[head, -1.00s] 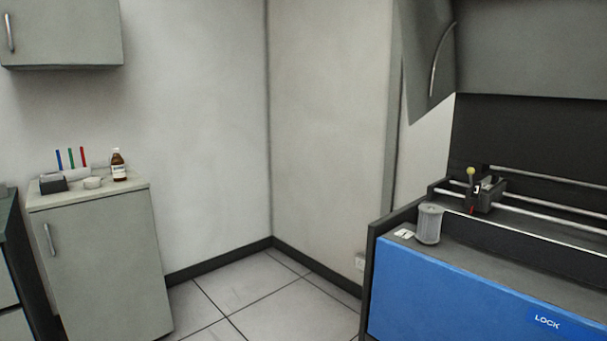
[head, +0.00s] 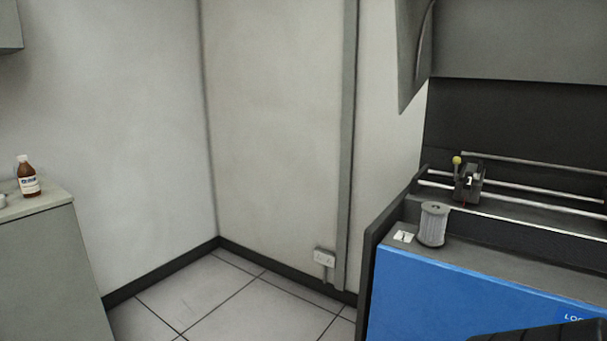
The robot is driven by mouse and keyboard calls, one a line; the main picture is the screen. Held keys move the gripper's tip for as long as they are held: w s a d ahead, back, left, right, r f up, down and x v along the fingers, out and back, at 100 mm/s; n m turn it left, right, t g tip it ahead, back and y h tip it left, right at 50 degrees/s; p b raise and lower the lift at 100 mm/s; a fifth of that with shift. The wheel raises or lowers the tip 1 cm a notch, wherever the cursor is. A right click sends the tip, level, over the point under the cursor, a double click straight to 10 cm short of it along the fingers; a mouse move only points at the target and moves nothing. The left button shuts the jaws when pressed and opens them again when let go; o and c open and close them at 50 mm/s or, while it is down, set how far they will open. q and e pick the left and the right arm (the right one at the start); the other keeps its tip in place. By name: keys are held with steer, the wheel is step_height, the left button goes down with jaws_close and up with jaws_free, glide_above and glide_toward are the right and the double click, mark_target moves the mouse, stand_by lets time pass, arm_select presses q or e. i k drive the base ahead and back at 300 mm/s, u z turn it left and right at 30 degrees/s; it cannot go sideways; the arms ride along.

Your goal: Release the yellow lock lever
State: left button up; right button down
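A small lever with a yellow ball knob (head: 457,160) stands up from a dark carriage (head: 468,183). The carriage sits on silver rails on top of the blue-fronted machine (head: 440,300) at the right. A blue label, partly cut off, shows at the lower right. A dark shape at the bottom right corner covers part of the machine front; I cannot tell what it is. Neither of my grippers shows clearly in the head view.
A grey ribbed spool (head: 433,225) and a small white card-like piece (head: 404,237) sit on the machine's left ledge. A raised dark hood (head: 520,40) hangs above. A cabinet (head: 45,270) with a brown bottle (head: 28,178) stands left. Tiled floor (head: 215,295) between them is clear.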

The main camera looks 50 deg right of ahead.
mark_target(457, 161)
steer(key=z, duration=1.75)
